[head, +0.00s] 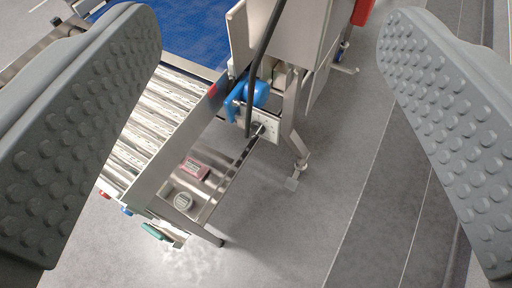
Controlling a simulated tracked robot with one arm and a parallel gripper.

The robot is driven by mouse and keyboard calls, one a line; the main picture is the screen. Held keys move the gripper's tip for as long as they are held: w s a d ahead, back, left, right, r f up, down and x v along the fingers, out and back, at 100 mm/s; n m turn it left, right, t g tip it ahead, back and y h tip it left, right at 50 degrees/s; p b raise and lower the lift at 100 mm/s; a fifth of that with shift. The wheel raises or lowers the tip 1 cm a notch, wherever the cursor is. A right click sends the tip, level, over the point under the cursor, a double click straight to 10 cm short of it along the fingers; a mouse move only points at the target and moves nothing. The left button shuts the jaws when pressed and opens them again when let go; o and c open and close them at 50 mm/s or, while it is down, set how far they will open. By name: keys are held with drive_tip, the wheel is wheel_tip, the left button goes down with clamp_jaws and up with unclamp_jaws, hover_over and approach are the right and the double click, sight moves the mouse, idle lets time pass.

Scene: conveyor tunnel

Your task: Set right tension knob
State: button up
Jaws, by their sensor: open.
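My gripper (270,25) is open, with its two grey studded fingers at the left and right of the head view and nothing between the pads. Between them, lower down, is the side of a steel conveyor (172,145). A blue rounded part (256,92) sits on its frame, beside a pale plate with a bolt or small shaft (260,128). I cannot tell which part is the right tension knob. A small blue part (127,211), a red one (104,194) and a green one (153,232) show at the conveyor's near end.
A blue belt (187,30) and a row of metal rollers (158,108) lie at upper left. A black cable (262,50) hangs past a steel housing (292,40). Grey floor (320,200) is clear at right.

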drive_tip(key=w+d+f+m+y+b, duration=0.1)
drive_tip(key=w+d+f, duration=0.1)
drive_tip(key=w+f, duration=0.7)
drive_tip(key=w+d+f+m+b, duration=0.15)
drive_tip(key=w+f, duration=0.25)
drive_tip(key=f, duration=0.9)
drive_tip(key=w+d+f+m+y+b, duration=0.1)
drive_tip(key=w+d+f+m, duration=0.1)
drive_tip(key=w+f, duration=0.65)
drive_tip(key=m+t+y, duration=0.1)
drive_tip(key=m+y, duration=0.1)
approach(255, 132)
drive_tip(key=w+d+r, duration=0.2)
drive_tip(key=w+d, duration=0.2)
drive_tip(key=s+a+f+m+t+b, duration=0.1)
drive_tip(key=s+a+f+m+t, duration=0.15)
drive_tip(key=s+f+m, duration=0.35)
drive_tip(key=s+a+f+m+t, duration=0.1)
drive_tip(key=a+f+m+t, duration=0.15)
drive_tip(key=f+m, duration=0.35)
drive_tip(key=w+r+b, duration=0.1)
drive_tip(key=w+r, duration=0.2)
drive_tip(key=w, duration=0.3)
drive_tip(key=w+a+r+m+b, duration=0.1)
drive_tip(key=w+r, duration=0.2)
drive_tip(key=w, duration=0.3)
drive_tip(key=shift+a+b, duration=0.25)
drive_tip(key=shift+b, duration=0.15)
drive_tip(key=c, duration=1)
